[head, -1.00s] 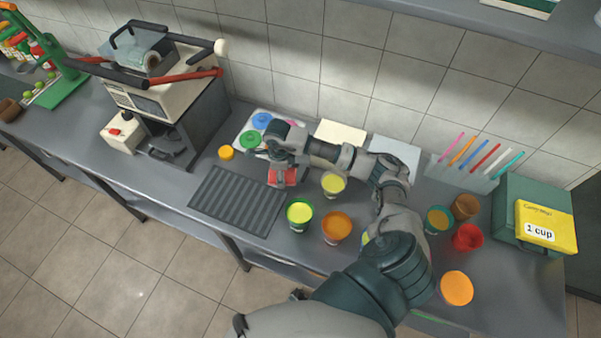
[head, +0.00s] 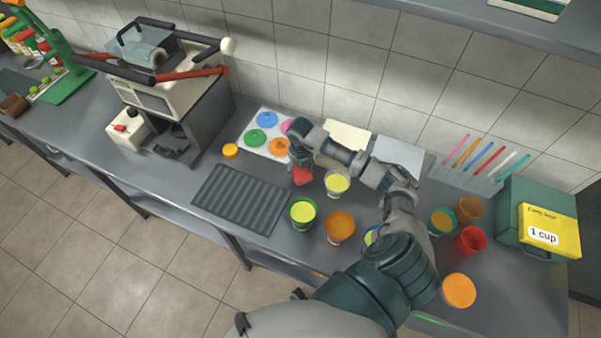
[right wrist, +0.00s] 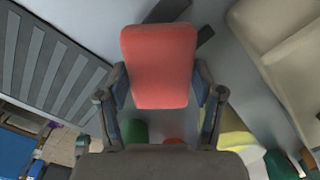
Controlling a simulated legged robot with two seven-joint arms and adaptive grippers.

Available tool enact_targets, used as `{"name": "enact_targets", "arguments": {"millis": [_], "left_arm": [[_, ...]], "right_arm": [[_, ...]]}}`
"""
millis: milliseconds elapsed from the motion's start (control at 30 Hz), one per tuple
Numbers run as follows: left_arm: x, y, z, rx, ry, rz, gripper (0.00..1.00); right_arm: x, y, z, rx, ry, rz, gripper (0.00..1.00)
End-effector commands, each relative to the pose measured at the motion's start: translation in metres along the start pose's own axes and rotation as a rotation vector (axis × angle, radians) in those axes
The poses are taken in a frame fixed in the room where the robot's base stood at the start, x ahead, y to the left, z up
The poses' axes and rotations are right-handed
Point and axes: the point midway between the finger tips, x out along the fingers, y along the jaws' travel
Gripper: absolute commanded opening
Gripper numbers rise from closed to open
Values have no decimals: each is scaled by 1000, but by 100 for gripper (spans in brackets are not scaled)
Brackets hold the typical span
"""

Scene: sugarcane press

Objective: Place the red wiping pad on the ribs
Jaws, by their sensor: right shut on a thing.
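The red wiping pad (head: 302,176) is held in my right gripper (head: 300,163), above the counter to the right of the ribbed mat's far right corner. In the right wrist view the red pad (right wrist: 160,65) sits between the two fingers of the gripper (right wrist: 161,95), which are shut on its sides. The ribs are on a dark grey mat (head: 240,200) lying flat on the counter; the ribs (right wrist: 48,65) also show at the left of the right wrist view. The pad is apart from the mat. My left gripper is not in view.
Cups of yellow (head: 303,212) and orange (head: 340,226) stand right of the mat. A white sheet with coloured lids (head: 262,137) lies behind it, with a small yellow lid (head: 230,151) nearby. The press (head: 165,95) stands at the back left.

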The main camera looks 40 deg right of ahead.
Motion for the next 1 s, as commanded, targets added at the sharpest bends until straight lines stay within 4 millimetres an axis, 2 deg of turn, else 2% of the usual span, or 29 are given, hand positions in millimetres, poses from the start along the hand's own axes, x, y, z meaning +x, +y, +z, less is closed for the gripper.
{"name": "enact_targets", "arguments": {"millis": [100,167,467,500,567,600,867,1000], "left_arm": [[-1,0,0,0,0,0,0],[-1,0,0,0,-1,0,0],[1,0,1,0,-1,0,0],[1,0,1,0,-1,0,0],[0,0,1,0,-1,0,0],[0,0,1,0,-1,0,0],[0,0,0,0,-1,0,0],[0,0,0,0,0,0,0]], "right_arm": [[20,0,-1,1,4,0,39],[26,0,0,0,2,1,39],[28,0,0,-1,0,0,39],[28,0,0,-1,0,0,74],[28,0,0,-1,1,0,89],[28,0,0,-1,1,0,92],[28,0,0,-1,1,0,92],[21,0,1,-1,-1,0,92]]}}
